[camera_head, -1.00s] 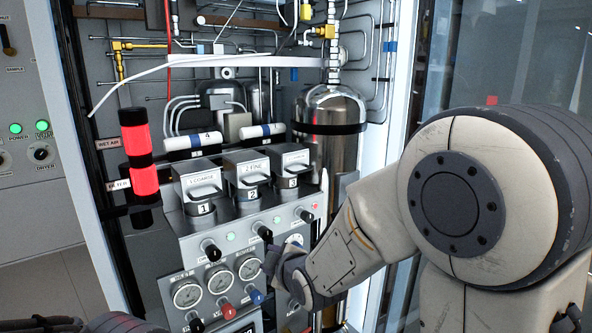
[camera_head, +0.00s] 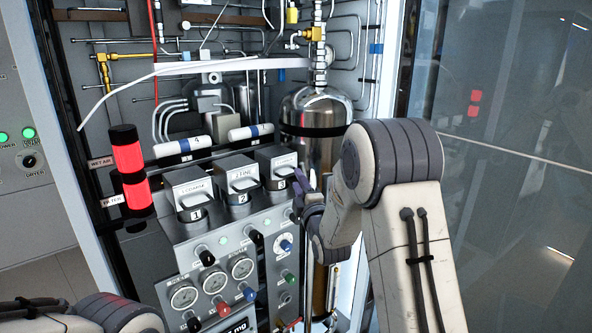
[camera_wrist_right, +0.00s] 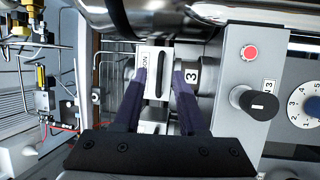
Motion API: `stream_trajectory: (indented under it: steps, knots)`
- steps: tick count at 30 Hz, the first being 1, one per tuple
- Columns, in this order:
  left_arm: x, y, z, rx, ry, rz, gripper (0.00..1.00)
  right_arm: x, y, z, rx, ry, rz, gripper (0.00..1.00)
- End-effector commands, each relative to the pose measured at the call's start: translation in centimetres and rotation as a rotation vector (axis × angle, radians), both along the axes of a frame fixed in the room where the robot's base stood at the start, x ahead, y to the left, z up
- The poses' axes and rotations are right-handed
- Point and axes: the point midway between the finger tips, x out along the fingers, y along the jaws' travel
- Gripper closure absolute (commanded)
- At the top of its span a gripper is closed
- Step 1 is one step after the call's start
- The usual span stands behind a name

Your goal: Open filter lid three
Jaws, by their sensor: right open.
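Filter lid three (camera_head: 277,160) is the rightmost of three grey box-like lids and looks closed on its housing, with a raised handle at its front. Its pale labelled top (camera_wrist_right: 144,58) and the number 3 plate (camera_wrist_right: 193,76) also show in the right wrist view. My right gripper (camera_head: 303,188) is at the right front of this lid. In the right wrist view my right gripper (camera_wrist_right: 160,82) is open, with its two dark fingers on either side of the lid's handle. I cannot tell whether they touch it. My left gripper is out of view.
Lid one (camera_head: 196,185) and lid two (camera_head: 237,173) stand to the left, both closed. Black knobs, gauges (camera_head: 214,280) and a red light (camera_wrist_right: 250,52) are on the panel below. A steel tank (camera_head: 317,125) stands close behind. A red lamp column (camera_head: 131,170) is at left.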

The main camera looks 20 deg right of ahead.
Motion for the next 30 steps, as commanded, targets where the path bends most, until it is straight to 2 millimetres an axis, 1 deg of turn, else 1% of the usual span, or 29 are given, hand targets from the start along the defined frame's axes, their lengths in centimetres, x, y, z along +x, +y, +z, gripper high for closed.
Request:
stream_trajectory:
  steps: [1,6,10,16,17,18,20,30]
  knots:
    - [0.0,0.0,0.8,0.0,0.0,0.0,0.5,0.8,0.0,0.4,0.0,0.0,0.001,0.59]
    - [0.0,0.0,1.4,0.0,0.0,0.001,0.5,2.5,0.0,0.5,0.001,0.001,0.002,0.59]
    - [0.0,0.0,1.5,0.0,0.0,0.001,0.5,2.9,0.0,0.5,0.001,0.001,0.002,0.59]
    - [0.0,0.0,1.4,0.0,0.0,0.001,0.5,2.9,0.0,0.4,0.001,0.001,0.002,0.59]
    - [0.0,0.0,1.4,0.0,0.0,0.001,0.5,2.9,0.0,0.4,0.001,0.001,0.002,0.63]
    - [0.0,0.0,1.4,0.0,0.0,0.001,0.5,2.9,0.0,0.4,0.001,0.001,0.002,0.78]
    - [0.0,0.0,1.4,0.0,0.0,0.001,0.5,2.9,0.0,0.4,0.001,0.001,0.001,1.0]
    - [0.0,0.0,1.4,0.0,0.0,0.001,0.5,2.8,-0.1,0.4,0.001,0.001,0.001,1.0]
